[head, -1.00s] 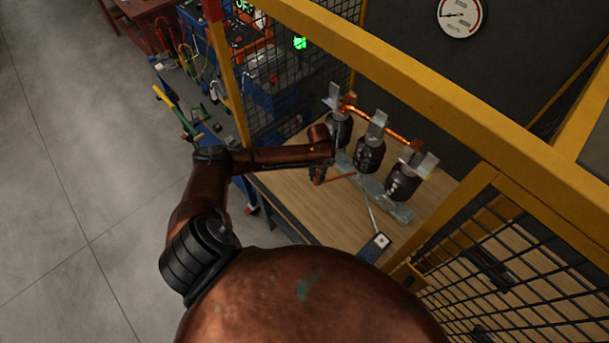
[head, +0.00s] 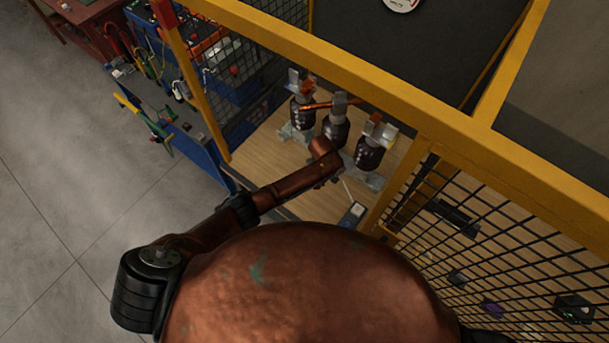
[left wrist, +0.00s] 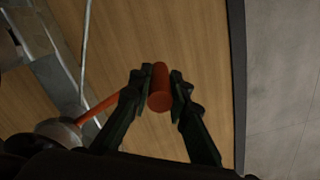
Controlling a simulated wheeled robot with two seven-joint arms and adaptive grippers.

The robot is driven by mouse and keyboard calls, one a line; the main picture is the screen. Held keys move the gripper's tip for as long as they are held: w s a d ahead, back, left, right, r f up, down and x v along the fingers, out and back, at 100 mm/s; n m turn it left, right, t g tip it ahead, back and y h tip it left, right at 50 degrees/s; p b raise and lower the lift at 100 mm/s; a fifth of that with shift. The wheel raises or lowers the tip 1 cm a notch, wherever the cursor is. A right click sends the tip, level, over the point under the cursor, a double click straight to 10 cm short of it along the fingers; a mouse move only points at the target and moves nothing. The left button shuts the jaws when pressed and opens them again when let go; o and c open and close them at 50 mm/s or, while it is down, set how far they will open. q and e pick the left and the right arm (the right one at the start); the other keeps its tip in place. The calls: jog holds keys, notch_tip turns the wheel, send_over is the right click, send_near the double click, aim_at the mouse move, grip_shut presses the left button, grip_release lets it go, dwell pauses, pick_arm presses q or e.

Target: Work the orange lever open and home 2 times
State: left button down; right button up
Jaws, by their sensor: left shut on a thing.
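The isolator has three dark ribbed insulators in a row on a grey base; the middle one (head: 335,130) has a copper-orange bar (head: 318,105) at its top. This bar lies crosswise, turned off the line of the posts, and its ends look apart from the outer posts. My left gripper (left wrist: 159,85) is shut on the free end of the orange lever (left wrist: 159,92), with a finger on each side. The lever runs down-left to a round grey hub (left wrist: 58,132). In the head view my left arm hides the lever. My right gripper is out of view.
The isolator stands on a wooden table (head: 262,150) inside a yellow frame (head: 345,72) with black mesh at the sides. A small grey device (head: 353,213) with a pale rod lies near the front. A blue cart with tools is at the left.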

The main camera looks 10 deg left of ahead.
pick_arm(q)
jog(key=shift+s+d+n, duration=0.1)
jog(key=shift+d+n, duration=0.8)
jog(key=shift+d, duration=0.6)
jog(key=c, duration=1.8)
grip_release()
jog(key=shift+r, duration=0.1)
notch_tip(320, 180, up, 12)
jog(key=shift+f, duration=0.1)
